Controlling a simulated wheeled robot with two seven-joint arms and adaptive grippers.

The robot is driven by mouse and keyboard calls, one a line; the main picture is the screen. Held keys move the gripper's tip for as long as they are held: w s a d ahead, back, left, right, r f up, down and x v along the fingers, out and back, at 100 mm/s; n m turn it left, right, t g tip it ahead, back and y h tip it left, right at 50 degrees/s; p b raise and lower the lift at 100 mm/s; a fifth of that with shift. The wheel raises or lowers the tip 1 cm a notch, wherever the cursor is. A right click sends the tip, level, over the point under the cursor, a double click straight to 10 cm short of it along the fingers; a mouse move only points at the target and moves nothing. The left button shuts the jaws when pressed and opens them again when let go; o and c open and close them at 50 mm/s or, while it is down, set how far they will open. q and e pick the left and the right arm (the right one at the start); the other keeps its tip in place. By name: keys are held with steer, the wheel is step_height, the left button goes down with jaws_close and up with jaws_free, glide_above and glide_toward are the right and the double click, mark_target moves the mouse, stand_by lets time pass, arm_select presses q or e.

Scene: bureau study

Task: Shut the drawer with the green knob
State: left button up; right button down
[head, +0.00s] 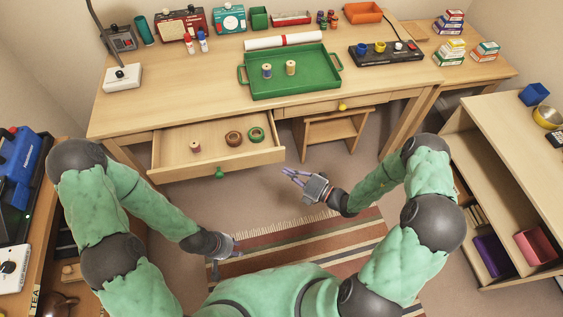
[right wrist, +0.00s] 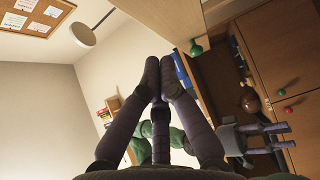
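The drawer with the green knob (head: 165,160) hangs open at the left of the desk. Its green knob (head: 219,173) is on the front panel, and a green knob on a wooden panel also shows in the right wrist view (right wrist: 196,48). The drawer holds a spool (head: 195,148), a brown ring (head: 233,138) and a green ring (head: 256,134). My right gripper (head: 287,175) is shut and empty, right of the knob and apart from it; its fingertips meet in the right wrist view (right wrist: 160,62). My left gripper (head: 230,256) is open and empty, below the drawer front.
A shut drawer with a yellow knob (head: 342,107) is to the right, above a stool (head: 332,130). The desk top (head: 170,90) bears a green tray (head: 290,88) and other items. A striped rug (head: 330,240) lies on the floor. An open shelf (head: 500,160) stands at the right.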

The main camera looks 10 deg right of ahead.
mark_target(270, 154)
steer(key=w, duration=0.2)
steer(key=w+a+b, duration=0.1)
steer(key=w+b, duration=0.1)
steer(key=w, duration=0.1)
steer(key=shift+w+a, duration=0.35)
steer(key=shift+r, duration=0.1)
